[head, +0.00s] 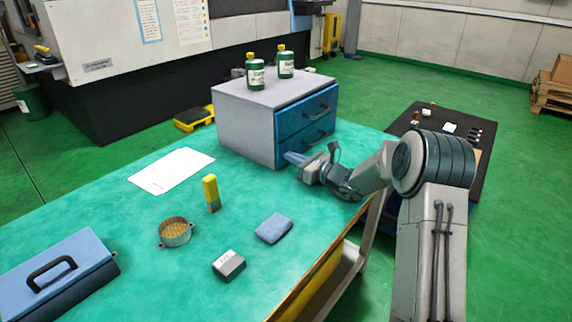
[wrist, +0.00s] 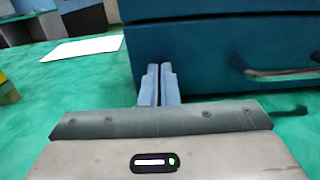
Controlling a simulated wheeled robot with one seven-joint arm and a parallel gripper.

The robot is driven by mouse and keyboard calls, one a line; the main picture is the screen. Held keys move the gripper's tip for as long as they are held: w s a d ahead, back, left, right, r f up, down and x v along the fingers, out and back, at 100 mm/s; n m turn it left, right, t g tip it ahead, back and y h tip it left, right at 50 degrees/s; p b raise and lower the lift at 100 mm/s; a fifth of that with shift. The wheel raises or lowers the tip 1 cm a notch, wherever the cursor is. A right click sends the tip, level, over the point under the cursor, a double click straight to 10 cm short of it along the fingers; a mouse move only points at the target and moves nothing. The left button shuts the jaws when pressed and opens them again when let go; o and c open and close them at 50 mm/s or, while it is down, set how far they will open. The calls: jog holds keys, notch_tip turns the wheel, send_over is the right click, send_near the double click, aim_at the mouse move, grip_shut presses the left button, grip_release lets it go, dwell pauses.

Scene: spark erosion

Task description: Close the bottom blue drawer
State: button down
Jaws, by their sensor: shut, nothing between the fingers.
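The bottom blue drawer (head: 307,140) is the lower of two blue drawer fronts in a grey cabinet on the green table. In the head view its front looks about flush with the upper drawer (head: 305,112), though my gripper hides its lower left part. My gripper (head: 290,157) is shut and empty, low above the table at the drawer's left end. In the wrist view the fingertips (wrist: 159,68) are together close against the drawer front; whether they touch it I cannot tell.
Green and yellow bottles (head: 256,75) stand on the cabinet. The table's right edge is near my arm.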

jog(key=shift+w+a+r, duration=0.1)
jog(key=shift+a+r, duration=0.1)
dwell(0.3)
jog(key=shift+s+d+f, duration=0.1)
jog(key=shift+s+d, duration=0.05)
jog(key=shift+s, duration=0.05)
jog(key=v, duration=1.2)
jog(key=shift+d+p, duration=0.3)
jog(key=shift+p, duration=0.05)
jog(key=shift+s+d, duration=0.45)
jog(key=s+a+r+n+g+h+p, duration=0.1)
jog(key=s+a+r+n+g+p, duration=0.1)
jog(key=s+a+r+n+g, duration=0.3)
jog(key=s+r+n+g+h+p, duration=0.1)
jog(key=s+n+p, duration=0.2)
jog(key=s, duration=0.4)
jog(key=s+a+r+n+g+h+p, duration=0.2)
jog(key=s+a+r+n+g, duration=0.15)
jog(key=s, duration=0.25)
jog(key=s+d+r+n+h+p, duration=0.4)
jog(key=s+d+n+h, duration=0.1)
jog(key=s+n, duration=0.2)
jog(key=s+d+r+n+t+h+p, duration=0.1)
jog(key=s+d+r+n+h+p, duration=0.4)
jog(key=s, duration=0.5)
jog(key=shift+d+r+n, duration=0.2)
jog(key=shift+d+n, duration=0.6)
jog(key=shift+n, duration=0.15)
